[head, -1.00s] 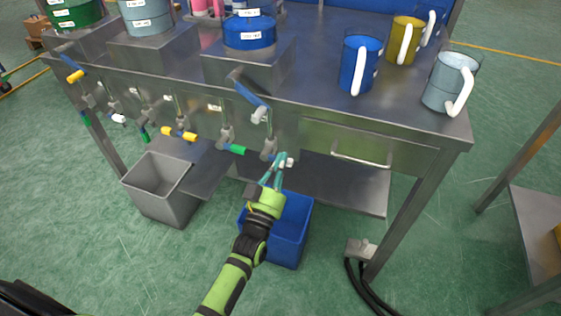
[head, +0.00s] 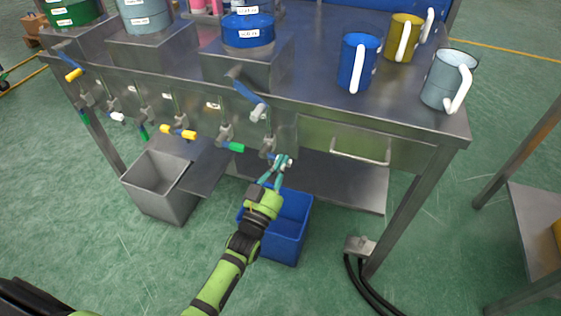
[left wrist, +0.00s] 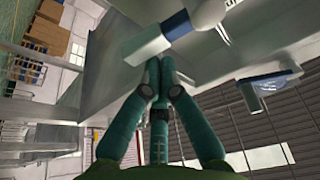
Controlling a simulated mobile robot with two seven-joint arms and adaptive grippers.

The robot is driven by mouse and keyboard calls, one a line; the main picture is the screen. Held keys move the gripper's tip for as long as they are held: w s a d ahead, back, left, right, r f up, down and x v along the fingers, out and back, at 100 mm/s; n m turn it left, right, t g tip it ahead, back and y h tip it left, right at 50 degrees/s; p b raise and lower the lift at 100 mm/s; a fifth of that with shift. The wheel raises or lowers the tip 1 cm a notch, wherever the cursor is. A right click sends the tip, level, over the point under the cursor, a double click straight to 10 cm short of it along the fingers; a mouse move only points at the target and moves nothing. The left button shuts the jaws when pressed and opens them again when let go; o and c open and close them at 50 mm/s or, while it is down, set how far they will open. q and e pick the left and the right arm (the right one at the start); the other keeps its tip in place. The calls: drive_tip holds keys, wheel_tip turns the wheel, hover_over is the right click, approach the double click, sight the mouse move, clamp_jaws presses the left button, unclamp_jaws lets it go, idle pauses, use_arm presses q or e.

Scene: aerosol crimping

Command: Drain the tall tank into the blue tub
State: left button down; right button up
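The blue tub (head: 288,241) stands on the floor under the bench front, partly covered by my left arm. Several tanks stand on metal blocks: a blue one (head: 248,31), a grey-blue one (head: 146,16) and a green one (head: 72,13). Their tops are cut off, so I cannot tell which is tallest. My left gripper (head: 280,167) is at a white-ended blue valve lever (head: 284,161) above the tub. In the left wrist view its teal fingertips (left wrist: 159,64) come together against or just under the lever's white end (left wrist: 147,47). My right gripper is out of view.
Several other valves with yellow, green and white lever ends line the bench front. A grey bin (head: 160,193) stands left of the tub. Blue, yellow and grey jugs (head: 358,65) stand on the bench at right. A pedal with black hoses (head: 360,246) lies on the floor.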

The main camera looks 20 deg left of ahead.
use_arm(q)
drive_tip(key=f+m+g+h, duration=0.1)
drive_tip(key=m, duration=0.4)
drive_tip(key=a+f+m+g+h+p, duration=0.1)
drive_tip(key=f+m, duration=0.1)
drive_tip(key=m, duration=0.2)
drive_tip(key=a+f+m+g+h+p, duration=0.1)
drive_tip(key=f+m+h, duration=0.1)
drive_tip(key=m, duration=0.3)
drive_tip(key=shift+a+f+m+g, duration=0.1)
drive_tip(key=shift+f+m+g, duration=0.05)
drive_tip(key=shift+m+g, duration=0.2)
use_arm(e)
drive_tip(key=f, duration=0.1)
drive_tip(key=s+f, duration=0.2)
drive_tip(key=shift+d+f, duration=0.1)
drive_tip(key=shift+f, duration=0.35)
use_arm(q)
drive_tip(key=shift+w, duration=0.1)
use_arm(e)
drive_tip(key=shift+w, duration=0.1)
